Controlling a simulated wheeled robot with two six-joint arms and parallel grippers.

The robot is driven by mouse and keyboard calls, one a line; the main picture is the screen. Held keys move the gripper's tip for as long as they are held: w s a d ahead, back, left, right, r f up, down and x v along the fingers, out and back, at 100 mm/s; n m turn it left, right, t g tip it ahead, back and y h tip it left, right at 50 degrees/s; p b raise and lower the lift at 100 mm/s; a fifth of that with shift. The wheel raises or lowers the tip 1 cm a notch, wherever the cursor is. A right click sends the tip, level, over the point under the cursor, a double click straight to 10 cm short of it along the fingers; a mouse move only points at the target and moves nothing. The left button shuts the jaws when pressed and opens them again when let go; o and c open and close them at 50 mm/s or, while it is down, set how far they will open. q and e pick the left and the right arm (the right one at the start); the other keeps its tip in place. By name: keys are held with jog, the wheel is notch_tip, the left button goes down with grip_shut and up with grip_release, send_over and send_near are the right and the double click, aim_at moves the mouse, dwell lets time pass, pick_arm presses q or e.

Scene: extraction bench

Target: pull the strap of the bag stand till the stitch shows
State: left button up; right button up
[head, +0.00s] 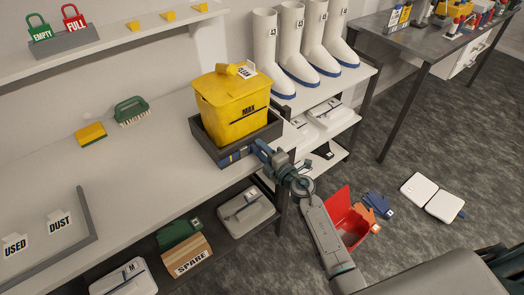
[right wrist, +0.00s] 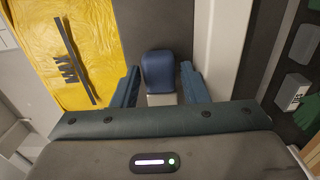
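A yellow bin marked MAX (head: 236,110) stands in a dark tray-like stand (head: 211,150) at the bench's front edge. The bin also shows at the left of the right wrist view (right wrist: 65,55). My right gripper (head: 262,148) is at the stand's front right corner. In the right wrist view a dark blue tab (right wrist: 158,70) with a pale piece below it lies between my two fingers. The fingers are apart, one on each side of the tab; I cannot tell whether they press on it. No stitch is visible. My left gripper is not in view.
White boots (head: 265,50) stand behind the bin to the right. A green brush (head: 131,110) and a yellow sponge (head: 90,133) lie on the bench. A red container (head: 345,215) and blue gloves (head: 376,204) are on the floor. The middle of the bench is clear.

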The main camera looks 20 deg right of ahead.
grip_shut()
jog(key=d, duration=0.2)
jog(key=w+d, duration=0.1)
jog(key=d, duration=0.1)
jog(key=w+d, duration=0.1)
jog(key=d, duration=0.2)
jog(key=shift+w, duration=0.25)
grip_release()
jog(key=b+v, duration=0.1)
jog(key=v, duration=0.9)
jog(key=shift+s+b, duration=0.4)
jog(key=shift+d, duration=0.15)
